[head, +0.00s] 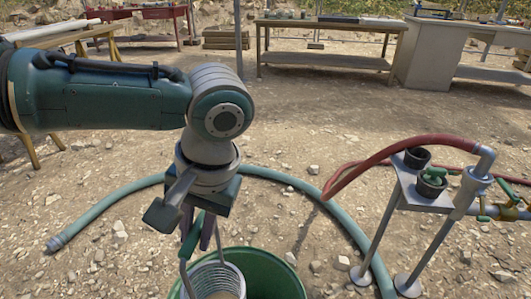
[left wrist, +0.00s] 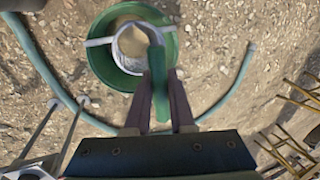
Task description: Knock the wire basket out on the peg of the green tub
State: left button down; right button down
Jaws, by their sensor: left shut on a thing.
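The green tub (head: 291,277) stands on the ground at the bottom of the head view, partly cut off. The wire basket (head: 233,272) is over it, with a pale wire wall and tan material inside. In the left wrist view the basket (left wrist: 128,66) appears within the rim of the tub (left wrist: 98,61). A grey bar (left wrist: 100,41) shows on both sides of the basket; I cannot tell whether the basket touches it. My left gripper (head: 202,232) is shut on the basket's green handle (left wrist: 160,90), above the tub. My right gripper is not in view.
A teal hose (head: 340,215) curves around behind the tub. A metal stand (head: 418,195) with cups, a red hose (head: 400,150) and pipe fittings is at right. Workbenches (head: 330,25) stand at the back. Open stony ground lies between.

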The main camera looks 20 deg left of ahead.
pick_arm(q)
jog(key=shift+f, duration=0.6)
notch_tip(320, 180, down, 3)
jog(key=shift+r+b, duration=0.2)
jog(key=shift+b, duration=0.75)
dwell(0.5)
notch_tip(320, 180, up, 9)
jog(key=p, duration=1)
jog(key=shift+r, duration=0.1)
jog(key=shift+f, duration=0.2)
